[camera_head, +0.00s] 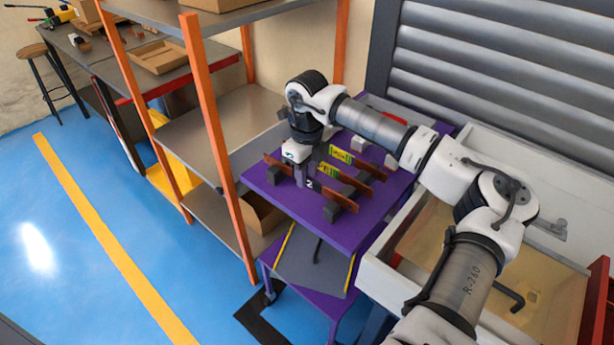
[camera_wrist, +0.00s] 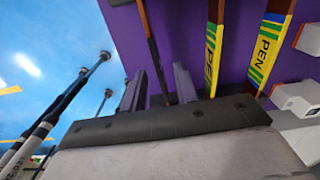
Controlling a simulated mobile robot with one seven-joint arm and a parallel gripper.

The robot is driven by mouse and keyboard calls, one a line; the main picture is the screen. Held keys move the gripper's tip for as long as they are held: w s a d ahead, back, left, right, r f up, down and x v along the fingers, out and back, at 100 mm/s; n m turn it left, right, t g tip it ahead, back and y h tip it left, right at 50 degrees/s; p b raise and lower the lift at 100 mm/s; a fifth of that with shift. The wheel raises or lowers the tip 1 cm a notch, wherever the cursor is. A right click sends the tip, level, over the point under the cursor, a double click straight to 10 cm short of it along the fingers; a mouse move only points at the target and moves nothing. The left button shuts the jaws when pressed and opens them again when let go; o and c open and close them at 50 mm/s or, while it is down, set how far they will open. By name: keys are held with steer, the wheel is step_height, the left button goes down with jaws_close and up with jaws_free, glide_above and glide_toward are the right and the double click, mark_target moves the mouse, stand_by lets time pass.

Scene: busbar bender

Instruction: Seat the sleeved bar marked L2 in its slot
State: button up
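A copper bar with a dark sleeve (camera_wrist: 153,52) shows in the wrist view between the two fingers of my gripper (camera_wrist: 158,88), with gaps on both sides. In the head view my gripper (camera_head: 304,174) points down over the purple table, beside a dark sleeve (camera_head: 314,185) with a white mark too small to read. A copper bar end (camera_head: 277,162) shows just left of the gripper. Two bars with yellow-green sleeves (camera_wrist: 212,55) (camera_wrist: 268,48) marked PEN stand to the right in the wrist view. I cannot make out L2 on any bar, and the slot cannot be identified.
Grey holder blocks (camera_head: 331,211) carry the bars on the purple table (camera_head: 358,229). An orange-post shelf (camera_head: 209,115) stands close on the left. A white-walled bin (camera_head: 384,285) is at the right. Blue floor lies open at the left.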

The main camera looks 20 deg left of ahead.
steer(key=shift+f, duration=0.65)
jaws_close()
steer(key=shift+r, duration=0.15)
